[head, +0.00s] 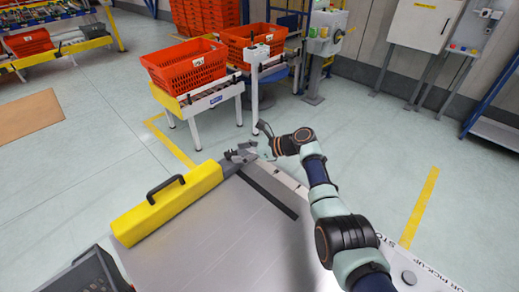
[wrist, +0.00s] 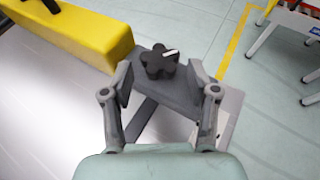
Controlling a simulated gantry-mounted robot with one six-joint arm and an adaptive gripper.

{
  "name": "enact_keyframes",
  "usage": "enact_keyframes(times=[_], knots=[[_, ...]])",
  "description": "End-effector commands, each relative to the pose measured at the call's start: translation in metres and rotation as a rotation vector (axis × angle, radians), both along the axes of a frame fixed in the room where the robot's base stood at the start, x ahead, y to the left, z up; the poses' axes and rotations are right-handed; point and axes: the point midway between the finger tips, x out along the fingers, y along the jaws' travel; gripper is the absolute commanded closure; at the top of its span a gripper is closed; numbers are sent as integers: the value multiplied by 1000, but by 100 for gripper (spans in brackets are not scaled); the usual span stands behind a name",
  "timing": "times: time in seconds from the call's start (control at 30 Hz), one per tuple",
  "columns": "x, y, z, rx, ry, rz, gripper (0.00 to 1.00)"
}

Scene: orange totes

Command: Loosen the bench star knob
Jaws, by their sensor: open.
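The star knob (wrist: 155,66) is black and lobed, with a white mark on its top. It sits on a dark grey block (wrist: 180,95) at the end of the yellow guard, at the bench's far edge. My gripper (wrist: 160,78) is open, with one finger on each side of the knob in the wrist view. Gaps show between the fingers and the knob, and nothing is held. In the head view my gripper (head: 246,151) is at the bench's far corner. There the knob is too small and too covered to make out clearly.
The yellow guard (head: 165,208) with a black handle (head: 165,187) lies along the bench's left edge. The metal bench top (head: 225,240) is mostly clear. Orange totes (head: 187,66) stand on stands beyond it. A dark case (head: 85,275) is at the lower left.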

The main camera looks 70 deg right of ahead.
Motion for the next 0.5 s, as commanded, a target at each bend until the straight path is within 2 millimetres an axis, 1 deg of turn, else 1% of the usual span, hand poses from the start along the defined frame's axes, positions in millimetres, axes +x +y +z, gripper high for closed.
enact_keyframes(times=[0.03,0.1,0.23,0.3,0.4,0.5], knots=[[-15,-3,5,-4,-2,-3,41],[-32,-4,12,-4,1,-4,41],[-59,-6,24,-1,1,-3,41],[-69,-7,28,-2,1,-1,41],[-78,-8,32,0,1,-1,41],[-82,-8,33,2,1,0,41]])
